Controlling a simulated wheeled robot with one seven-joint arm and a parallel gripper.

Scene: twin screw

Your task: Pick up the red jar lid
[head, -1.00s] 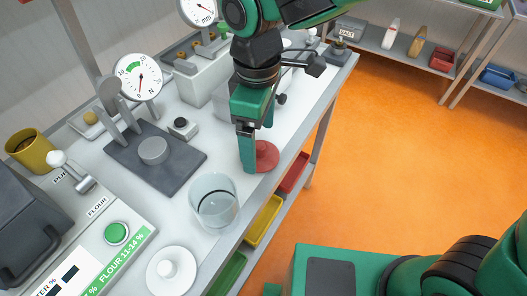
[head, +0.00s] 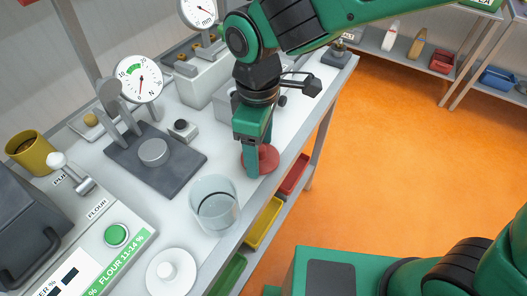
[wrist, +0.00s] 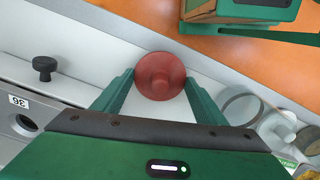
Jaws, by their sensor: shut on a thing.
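The red jar lid (head: 267,158) is a round disc with a central knob, on or just above the white bench near its front edge; I cannot tell whether it touches the bench. It also shows in the wrist view (wrist: 160,76), between the two fingers. My gripper (head: 257,168) points down at the lid and is shut on it; in the head view the near finger hides part of the lid. The glass jar (head: 214,204) stands open on the bench, nearer the camera than the lid. It shows at the right in the wrist view (wrist: 243,108).
A white lid with a knob (head: 171,272) lies near the glass jar. A dark plate with a round pad (head: 153,152) and a dial gauge (head: 138,79) stand to the left. Coloured bins, one yellow (head: 263,222), sit below the bench's front edge.

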